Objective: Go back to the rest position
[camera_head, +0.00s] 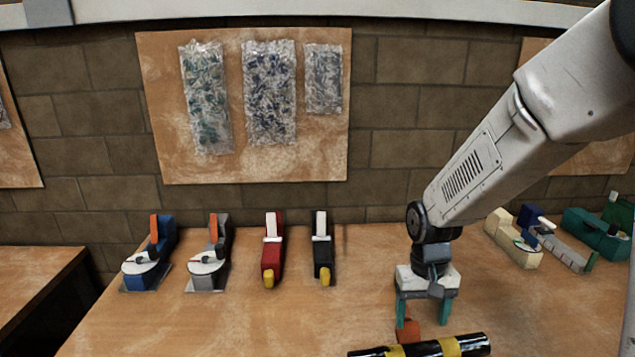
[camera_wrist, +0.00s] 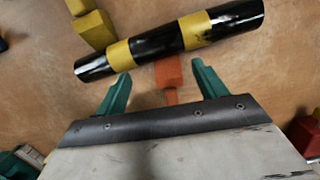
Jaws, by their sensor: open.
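My gripper (camera_head: 425,311) hangs over the wooden table, its two green fingers pointing down and spread apart. In the wrist view my gripper (camera_wrist: 160,85) is open, with nothing held between the fingers. A black tube with yellow bands (camera_head: 420,348) lies on the table just in front of the gripper. It also shows in the wrist view (camera_wrist: 170,40), beyond the fingertips. A small orange-red piece (camera_head: 408,331) shows below the gripper, next to the tube. In the wrist view this piece (camera_wrist: 168,78) lies between the fingers and the tube; whether they touch it I cannot tell.
At the table's back left stand a blue tool (camera_head: 150,254), a grey tool (camera_head: 211,255), a red tool (camera_head: 271,250) and a black tool (camera_head: 322,249). Cream, grey and green tools (camera_head: 597,232) stand at the right. The table's middle (camera_head: 260,325) is clear. A brick wall (camera_head: 415,85) rises behind.

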